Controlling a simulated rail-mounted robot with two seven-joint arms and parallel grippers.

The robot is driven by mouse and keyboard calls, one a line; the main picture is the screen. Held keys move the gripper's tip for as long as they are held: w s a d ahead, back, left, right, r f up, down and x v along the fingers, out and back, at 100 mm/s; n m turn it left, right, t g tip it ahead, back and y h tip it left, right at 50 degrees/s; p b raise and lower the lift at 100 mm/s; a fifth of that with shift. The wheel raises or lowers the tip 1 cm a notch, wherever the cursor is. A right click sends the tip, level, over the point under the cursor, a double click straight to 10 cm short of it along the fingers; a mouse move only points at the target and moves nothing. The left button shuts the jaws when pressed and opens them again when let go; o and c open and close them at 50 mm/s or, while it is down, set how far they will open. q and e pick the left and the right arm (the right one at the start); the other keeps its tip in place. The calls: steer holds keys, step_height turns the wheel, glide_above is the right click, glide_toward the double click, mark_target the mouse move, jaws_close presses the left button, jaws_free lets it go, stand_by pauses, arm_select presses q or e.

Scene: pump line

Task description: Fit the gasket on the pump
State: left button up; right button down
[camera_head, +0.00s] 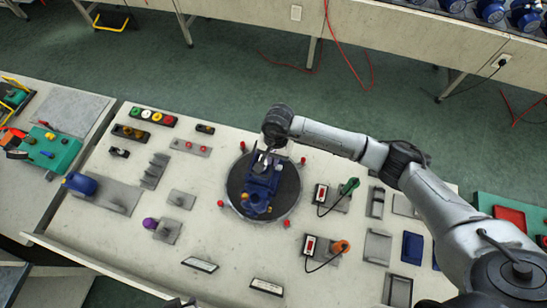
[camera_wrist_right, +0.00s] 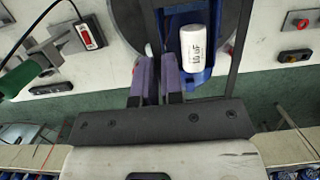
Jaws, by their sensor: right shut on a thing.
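The blue pump (camera_head: 258,196) stands on a dark round turntable (camera_head: 287,203) in the middle of the bench. My right gripper (camera_head: 267,158) reaches down at the pump's far end. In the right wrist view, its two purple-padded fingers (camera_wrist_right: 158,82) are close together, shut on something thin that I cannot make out. A white cylinder with dark lettering (camera_wrist_right: 194,45) sits on the blue pump body (camera_wrist_right: 203,79), beside the fingers. I cannot pick out the gasket; the gripper and arm hide part of the pump.
Red knobs surround the turntable. A green-handled tool (camera_head: 349,186) and an orange-handled tool (camera_head: 340,246) stand to its right with cabled switch boxes. A purple knob (camera_head: 150,223) and a blue cylinder (camera_head: 80,184) are at the left. The bench front is mostly clear.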

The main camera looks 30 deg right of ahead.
mark_target(273, 170)
steer(key=shift+f+b, duration=1.3)
steer(key=shift+f, duration=1.3)
steer(key=shift+b, duration=0.3)
steer(key=shift+f+b, duration=0.25)
steer(key=shift+b, duration=0.2)
steer(key=shift+f, duration=0.1)
stand_by(0.5)
stand_by(0.8)
stand_by(0.7)
